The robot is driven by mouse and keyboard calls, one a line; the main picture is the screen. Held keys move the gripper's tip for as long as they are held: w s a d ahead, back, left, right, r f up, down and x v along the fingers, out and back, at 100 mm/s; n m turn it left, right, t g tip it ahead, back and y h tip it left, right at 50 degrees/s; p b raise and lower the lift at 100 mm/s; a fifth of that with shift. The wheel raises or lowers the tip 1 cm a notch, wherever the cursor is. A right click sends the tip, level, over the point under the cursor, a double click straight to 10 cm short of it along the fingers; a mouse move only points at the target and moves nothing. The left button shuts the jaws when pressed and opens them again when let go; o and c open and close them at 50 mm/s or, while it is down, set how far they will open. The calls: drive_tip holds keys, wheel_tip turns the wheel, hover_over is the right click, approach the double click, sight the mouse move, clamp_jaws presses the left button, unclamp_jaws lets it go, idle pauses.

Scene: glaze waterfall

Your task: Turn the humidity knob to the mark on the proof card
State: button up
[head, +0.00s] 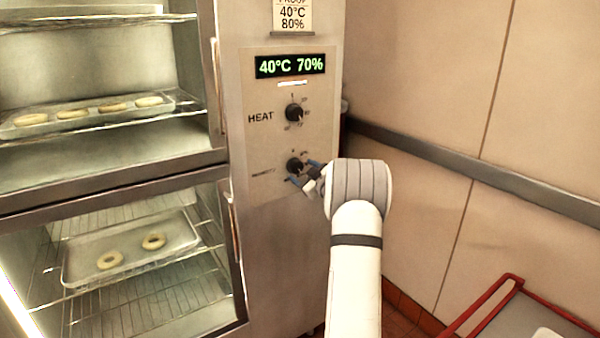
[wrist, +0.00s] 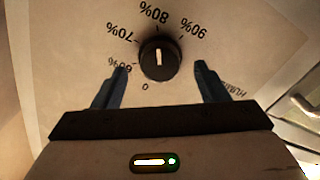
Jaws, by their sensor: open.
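The humidity knob (head: 294,165) is a round black dial low on the control panel. In the wrist view the knob (wrist: 160,62) has a white line running nearly up and down, along the direction of the 80% label. The proof card (head: 292,15) above the panel reads 40°C 80%. The green display (head: 290,66) reads 40°C 70%. My gripper (head: 303,172) is at the humidity knob. In the wrist view my open gripper (wrist: 160,70) has one blue finger on each side of the knob, with visible gaps.
The heat knob (head: 294,113) sits just above. To the left, the steel cabinet holds a tray of rings (head: 30,119) on its upper rack and another tray (head: 130,272) below. A wall rail (head: 480,175) runs to the right. A red-edged cart (head: 512,282) stands at lower right.

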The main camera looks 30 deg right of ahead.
drive_tip(key=s, duration=0.5)
drive_tip(key=shift+b, duration=0.35)
drive_tip(key=s+a+r+m+g+h, duration=0.2)
drive_tip(key=s+a+m+g, duration=0.1)
drive_tip(key=a, duration=0.6)
drive_tip(key=s+a+r+m+g+h, duration=0.2)
drive_tip(key=s+a+g, duration=0.1)
drive_tip(key=a, duration=0.5)
drive_tip(key=s+a+f+g+y, duration=0.1)
drive_tip(key=s+a+f+g, duration=0.1)
drive_tip(key=s+a, duration=0.5)
drive_tip(key=s+a+f+g+y, duration=0.1)
drive_tip(key=s+a+f+g, duration=0.2)
drive_tip(key=s+a, duration=0.5)
drive_tip(key=s+a+f+m+g+y, duration=0.1)
drive_tip(key=s+a, duration=0.6)
drive_tip(key=s, duration=0.9)
wheel_tip(320, 180, down, 2)
drive_tip(key=g+y, duration=0.1)
drive_tip(key=g, duration=0.2)
drive_tip(key=shift+s+a+f, duration=0.15)
drive_tip(key=shift+a+f, duration=0.05)
drive_tip(key=shift+a, duration=0.15)
